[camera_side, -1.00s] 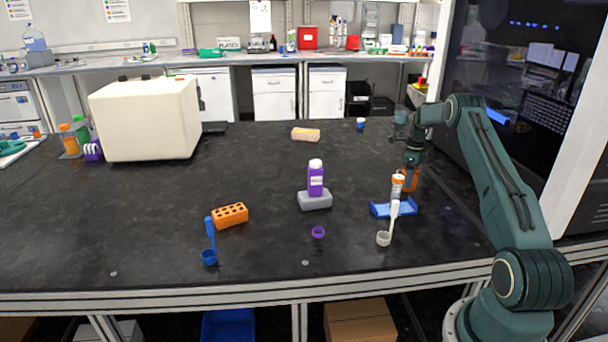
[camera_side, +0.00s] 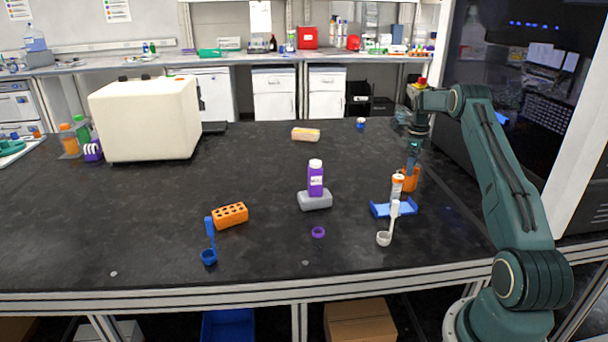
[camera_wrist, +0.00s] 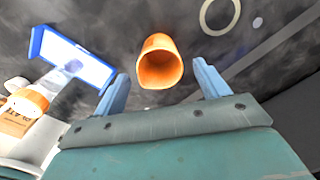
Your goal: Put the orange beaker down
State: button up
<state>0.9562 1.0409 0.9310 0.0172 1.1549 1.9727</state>
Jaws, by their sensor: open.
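The orange beaker (camera_side: 410,181) stands upright on the black bench at the right, just behind the blue tray. In the wrist view the beaker (camera_wrist: 160,64) shows its open mouth, ahead of and between my two blue fingers. My gripper (camera_side: 413,160) is above the beaker in the side view. Its fingers (camera_wrist: 162,82) are spread apart and nothing is between their tips. In the side view the fingertips are small, and the arm partly overlaps the beaker's top.
A purple bottle (camera_side: 316,180) on a grey block stands left.

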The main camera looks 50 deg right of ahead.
notch_tip(320, 180, up, 7)
dwell(0.4)
dwell(0.4)
jog(key=w+a+r+n+t+h, duration=0.1)
jog(key=w+a+r+n, duration=0.25)
jog(key=a+r, duration=0.35)
jog(key=w+a+r+n, duration=0.2)
jog(key=a+r+n, duration=0.3)
jog(key=a, duration=0.3)
jog(key=s+a+r+n+t, duration=0.15)
jog(key=a+r+n, duration=0.25)
jog(key=a, duration=0.4)
jog(key=s+a+r+n, duration=0.2)
jog(key=a+r+n, duration=0.15)
jog(key=a, duration=0.45)
jog(key=s+a+r+n+t, duration=0.1)
jog(key=s+a+n, duration=0.3)
jog(key=a, duration=0.2)
jog(key=s+a+n+t, duration=0.1)
jog(key=s+a+n, duration=0.3)
jog(key=a, duration=0.3)
jog(key=s+a+f+n, duration=0.2)
jog(key=s+a+n, duration=0.2)
jog(key=s+n, duration=0.1)
jog(key=s+a+f+n+t+y, duration=0.1)
jog(key=s+a+f+n, duration=0.2)
jog(key=s, duration=0.4)
jog(key=shift+s+a+f+n, duration=0.25)
jog(key=shift+a+n, duration=0.2)
jog(key=shift+n, duration=0.45)
